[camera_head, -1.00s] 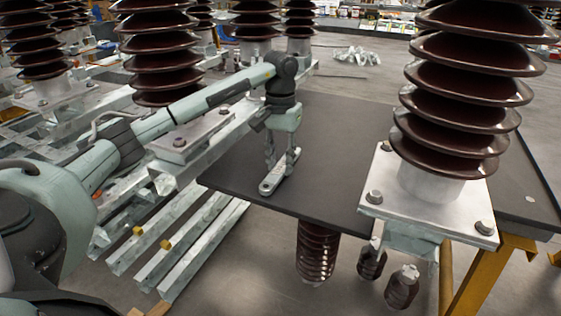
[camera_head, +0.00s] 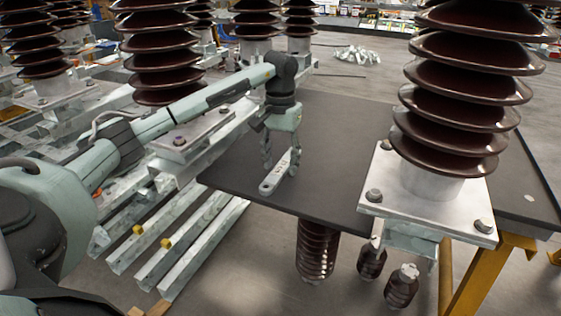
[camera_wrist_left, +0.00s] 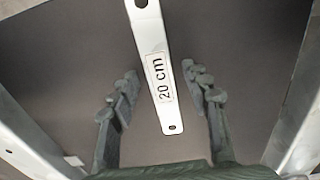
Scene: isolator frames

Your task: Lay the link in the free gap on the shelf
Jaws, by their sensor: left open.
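The link is a pale metal bar (camera_head: 273,184) with a hole near each end. It lies on or just above the dark flat shelf (camera_head: 335,140), near its front edge; I cannot tell whether it touches. My left gripper (camera_head: 281,164) is open, pointing down over the link. In the left wrist view the link (camera_wrist_left: 150,50), labelled "20 cm", runs between the two spread fingers of the gripper (camera_wrist_left: 161,82), with space visible on both sides. The link's far end is cut off there. My right gripper is not in view.
A large brown ribbed insulator on a bolted metal plate (camera_head: 382,198) stands at the right of the shelf. Galvanised beams (camera_head: 190,250) lie at the left, with more insulators behind. Smaller insulators (camera_head: 318,250) show below the shelf's front edge. The shelf's middle is clear.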

